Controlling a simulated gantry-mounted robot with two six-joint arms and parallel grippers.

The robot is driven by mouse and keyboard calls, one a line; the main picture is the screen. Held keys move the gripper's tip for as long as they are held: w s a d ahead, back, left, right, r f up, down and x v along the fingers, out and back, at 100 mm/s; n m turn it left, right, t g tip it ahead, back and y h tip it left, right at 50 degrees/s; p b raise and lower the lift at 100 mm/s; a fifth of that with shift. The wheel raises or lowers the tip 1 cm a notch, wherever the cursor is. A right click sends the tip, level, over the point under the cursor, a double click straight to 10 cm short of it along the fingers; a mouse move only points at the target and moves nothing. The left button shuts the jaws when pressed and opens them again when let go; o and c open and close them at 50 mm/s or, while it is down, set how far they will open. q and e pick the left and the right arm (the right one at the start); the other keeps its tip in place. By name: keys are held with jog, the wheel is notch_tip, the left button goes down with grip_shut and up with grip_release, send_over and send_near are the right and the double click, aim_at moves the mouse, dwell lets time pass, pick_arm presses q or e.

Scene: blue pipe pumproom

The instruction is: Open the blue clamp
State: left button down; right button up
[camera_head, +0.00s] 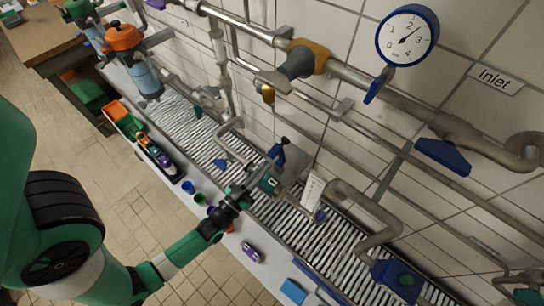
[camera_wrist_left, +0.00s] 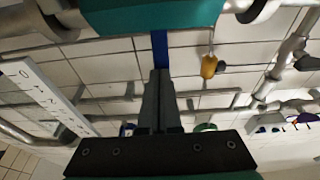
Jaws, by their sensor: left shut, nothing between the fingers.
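A blue piece that looks like the blue clamp (camera_head: 277,153) stands up from the pipework just beyond my left gripper (camera_head: 266,182) in the head view. In the left wrist view, my left gripper (camera_wrist_left: 160,76) has its dark fingers shut together and empty. A narrow blue strip (camera_wrist_left: 160,52) lies straight beyond the fingertips, below a teal body at the top edge. I cannot tell whether the fingertips touch the blue strip. My right gripper is not in view.
Metal pipes (camera_head: 368,78) run along the tiled wall, with a round gauge (camera_head: 407,36) at upper right. A white lettered plate (camera_head: 312,190) stands right of my gripper. Below lie a ribbed grate (camera_head: 300,238) and a ledge with cups and a purple item (camera_head: 251,251).

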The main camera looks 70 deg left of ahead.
aim_at(277, 151)
pick_arm(q)
jog(key=x, duration=0.4)
jog(key=shift+w+a, duration=0.15)
jog(key=shift+w, duration=0.1)
jog(key=shift+r+p, duration=0.25)
jog(key=shift+p, duration=0.2)
jog(key=w+g+p, duration=0.1)
jog(key=p, duration=0.2)
jog(key=w+a+r+g+h+p, duration=0.1)
jog(key=p, duration=0.2)
jog(key=shift+r, duration=0.15)
jog(key=shift+w+a+f+b, duration=0.3)
jog(key=shift+w+f+b, duration=0.2)
jog(key=shift+b, duration=0.2)
jog(key=shift+w+a, duration=0.15)
jog(key=shift+w, duration=0.05)
jog(key=shift+r, duration=0.1)
